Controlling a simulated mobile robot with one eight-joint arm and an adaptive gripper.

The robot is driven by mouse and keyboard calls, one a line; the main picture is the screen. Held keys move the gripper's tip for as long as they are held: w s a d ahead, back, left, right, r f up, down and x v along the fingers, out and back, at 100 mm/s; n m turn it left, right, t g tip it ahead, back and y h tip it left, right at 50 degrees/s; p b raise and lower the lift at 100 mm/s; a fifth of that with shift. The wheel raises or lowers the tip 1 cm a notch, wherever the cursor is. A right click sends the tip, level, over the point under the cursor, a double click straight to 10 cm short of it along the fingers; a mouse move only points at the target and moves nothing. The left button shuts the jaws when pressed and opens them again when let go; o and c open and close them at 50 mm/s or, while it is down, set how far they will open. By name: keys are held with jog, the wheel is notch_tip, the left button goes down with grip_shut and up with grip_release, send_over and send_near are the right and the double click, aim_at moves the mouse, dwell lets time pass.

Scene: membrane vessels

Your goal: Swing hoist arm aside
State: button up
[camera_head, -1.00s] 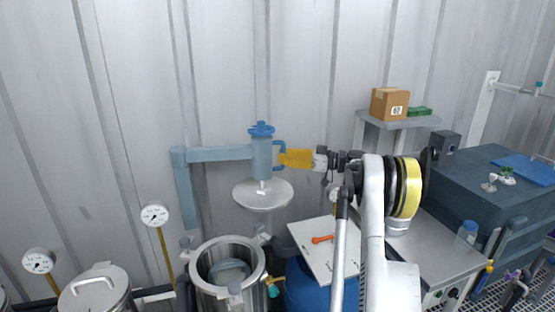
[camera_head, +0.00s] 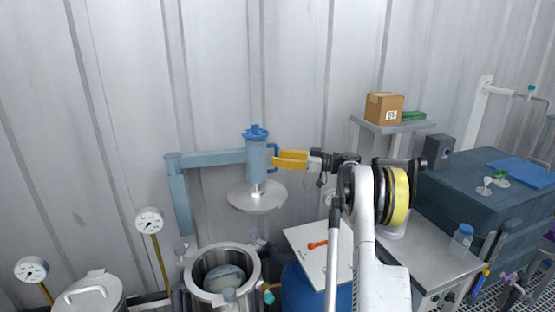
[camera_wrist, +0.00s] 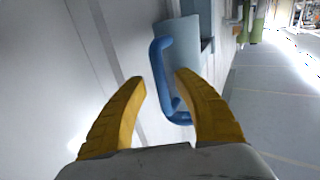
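The hoist arm (camera_head: 215,158) is a light blue bar reaching right from a blue post by the wall. Its end carries a blue cylinder (camera_head: 256,160) with a knobbed top and a blue loop handle (camera_wrist: 160,75) on its right side. A round metal lid (camera_head: 258,203) hangs under the cylinder, right of and above the open steel vessel (camera_head: 222,296). My gripper (camera_head: 275,160) has yellow fingers and is at the handle's right side. In the wrist view the fingers are apart, with the handle in the gap near the tips. Contact cannot be told.
A second vessel with a closed lid (camera_head: 87,292) and dial gauges (camera_head: 149,221) stand at left. A steel table (camera_head: 430,253) and a shelf with a cardboard box (camera_head: 384,107) are further right.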

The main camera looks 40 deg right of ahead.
jog(key=v, duration=1.2)
dwell(0.3)
